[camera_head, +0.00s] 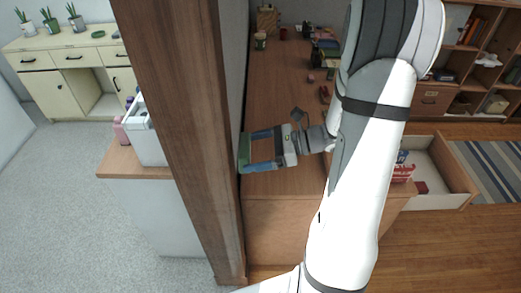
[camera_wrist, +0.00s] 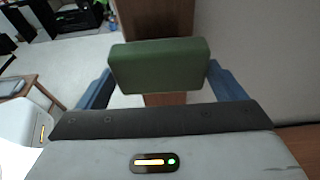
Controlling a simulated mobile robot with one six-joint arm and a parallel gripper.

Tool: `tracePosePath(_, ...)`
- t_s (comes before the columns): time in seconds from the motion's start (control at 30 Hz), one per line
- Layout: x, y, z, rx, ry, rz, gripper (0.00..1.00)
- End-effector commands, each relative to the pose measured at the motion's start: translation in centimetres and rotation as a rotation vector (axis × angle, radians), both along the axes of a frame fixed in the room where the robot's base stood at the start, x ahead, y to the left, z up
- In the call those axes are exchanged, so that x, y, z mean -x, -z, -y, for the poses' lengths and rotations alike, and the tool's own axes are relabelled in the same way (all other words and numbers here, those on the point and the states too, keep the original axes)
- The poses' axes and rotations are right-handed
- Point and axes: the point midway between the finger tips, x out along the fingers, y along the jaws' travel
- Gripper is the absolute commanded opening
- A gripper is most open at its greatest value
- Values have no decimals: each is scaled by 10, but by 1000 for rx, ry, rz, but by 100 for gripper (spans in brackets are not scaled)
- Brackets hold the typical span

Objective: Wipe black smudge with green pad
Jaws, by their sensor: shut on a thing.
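My gripper (camera_head: 250,151) is shut on the green pad (camera_wrist: 160,65). In the head view the pad (camera_head: 244,150) shows as a thin green strip at the fingertips, close beside the wooden post. The gripper points left, above the near left part of the brown wooden counter. I cannot tell whether the pad touches the post or wall. No black smudge can be made out in either view.
A tall wooden post (camera_head: 185,130) and pale wall stand left of my gripper. The brown counter (camera_head: 278,90) holds several small items toward the back. An open drawer (camera_head: 440,165) with a red-and-white package juts out at right. A white bin (camera_head: 146,145) stands left of the post.

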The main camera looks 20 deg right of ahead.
Motion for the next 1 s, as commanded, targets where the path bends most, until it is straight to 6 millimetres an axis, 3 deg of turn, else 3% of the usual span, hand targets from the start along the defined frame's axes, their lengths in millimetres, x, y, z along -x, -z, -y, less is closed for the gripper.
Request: tracePosePath(1.0,-3,0,-9,-1,-1,0,72)
